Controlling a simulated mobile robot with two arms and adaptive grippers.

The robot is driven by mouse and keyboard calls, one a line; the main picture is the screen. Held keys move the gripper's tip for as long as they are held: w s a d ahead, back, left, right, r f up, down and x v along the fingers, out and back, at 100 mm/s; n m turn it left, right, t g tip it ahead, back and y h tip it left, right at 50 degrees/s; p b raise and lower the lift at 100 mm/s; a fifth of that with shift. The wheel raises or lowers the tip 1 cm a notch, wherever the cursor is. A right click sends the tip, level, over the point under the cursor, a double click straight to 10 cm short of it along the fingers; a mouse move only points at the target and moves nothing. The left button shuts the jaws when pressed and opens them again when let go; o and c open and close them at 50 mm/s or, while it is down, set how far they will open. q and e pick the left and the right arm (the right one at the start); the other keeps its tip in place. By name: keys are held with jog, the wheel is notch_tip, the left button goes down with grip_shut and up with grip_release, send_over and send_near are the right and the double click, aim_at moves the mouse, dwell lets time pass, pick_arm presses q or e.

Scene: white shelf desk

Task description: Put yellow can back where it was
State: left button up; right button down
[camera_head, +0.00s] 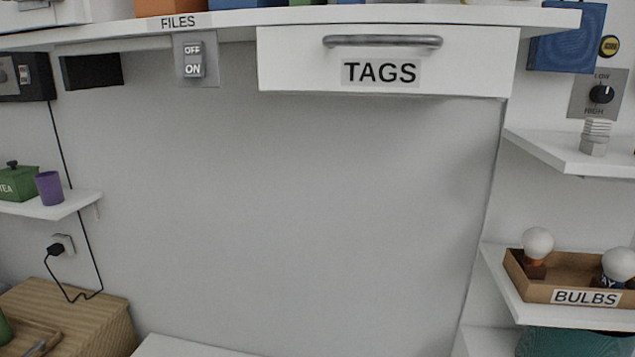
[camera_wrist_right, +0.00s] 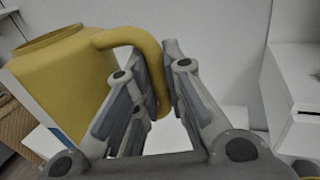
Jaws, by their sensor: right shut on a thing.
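The yellow can (camera_wrist_right: 62,75) is in the right wrist view, at the left, with a curved yellow handle and a white and blue patch low on its side. My right gripper (camera_wrist_right: 160,85) is shut on the can's handle, which passes between its fingers. The can's lower part is cut off by the frame and the gripper. Neither the can nor either gripper shows in the head view.
In the head view, a white drawer marked TAGS (camera_head: 390,50) hangs under the upper shelf. A BULBS tray (camera_head: 545,280) stands on a right shelf. A green TEA box (camera_head: 18,184) and purple cup (camera_head: 49,188) stand on a left shelf. The middle wall is bare.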

pick_arm(q)
jog(key=s+a+r+p, duration=0.2)
jog(key=s+p, duration=0.5)
jog(key=s, duration=0.3)
jog(key=shift+s+r+g, duration=0.15)
jog(key=shift+r+g, duration=0.1)
jog(key=shift+g, duration=0.15)
jog(key=shift+c, duration=0.5)
pick_arm(e)
jog(key=s+d+r+m+h, duration=0.2)
jog(key=s+d+r+h, duration=0.1)
jog(key=r, duration=0.8)
jog(key=shift+s+d, duration=0.15)
jog(key=shift+s, duration=0.75)
pick_arm(q)
jog(key=shift+s+d+f, duration=0.1)
pick_arm(e)
jog(key=shift+f, duration=0.1)
